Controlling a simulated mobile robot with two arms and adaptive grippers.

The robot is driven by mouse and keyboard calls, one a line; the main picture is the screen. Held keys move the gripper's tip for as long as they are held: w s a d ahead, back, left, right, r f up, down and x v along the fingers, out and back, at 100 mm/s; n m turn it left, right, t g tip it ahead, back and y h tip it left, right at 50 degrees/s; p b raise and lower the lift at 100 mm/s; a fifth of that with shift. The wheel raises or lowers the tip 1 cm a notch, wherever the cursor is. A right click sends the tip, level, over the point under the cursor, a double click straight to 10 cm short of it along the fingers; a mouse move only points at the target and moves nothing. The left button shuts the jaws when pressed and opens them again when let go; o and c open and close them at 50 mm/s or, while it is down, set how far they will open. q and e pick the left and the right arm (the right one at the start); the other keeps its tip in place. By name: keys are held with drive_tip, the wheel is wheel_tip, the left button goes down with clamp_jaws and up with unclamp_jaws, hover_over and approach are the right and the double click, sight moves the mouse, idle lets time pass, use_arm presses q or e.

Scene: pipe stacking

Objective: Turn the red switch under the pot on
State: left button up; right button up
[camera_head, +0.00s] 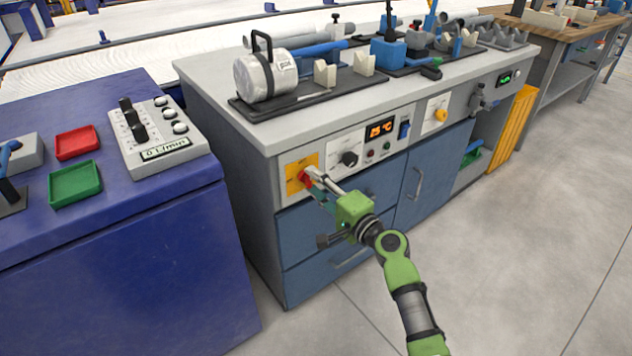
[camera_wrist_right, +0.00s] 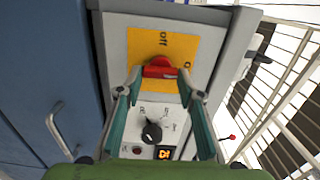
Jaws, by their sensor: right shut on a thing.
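The red switch (camera_head: 306,181) sits on a yellow plate (camera_head: 294,164) at the left end of the bench front, below the silver pot (camera_head: 262,78). In the right wrist view the red switch (camera_wrist_right: 160,67) lies between my fingertips, with an "off" label above it on the yellow plate (camera_wrist_right: 150,41). A second label at the plate's right side is partly hidden by a finger. My right gripper (camera_head: 311,178) is shut on the red switch; it also shows in the right wrist view (camera_wrist_right: 161,78). My left gripper is not in view.
Beside the switch are a black knob (camera_head: 349,159), an orange display (camera_head: 381,130) reading about 25 °C and a blue rocker switch (camera_head: 404,130). A blue cabinet (camera_head: 150,265) stands close on the left. Open floor (camera_head: 510,240) lies to the right.

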drive_tip(key=shift+m, duration=0.3)
idle(0.4)
drive_tip(key=o, duration=1.1)
drive_tip(key=v, duration=1.2)
drive_tip(key=shift+a+f, duration=0.1)
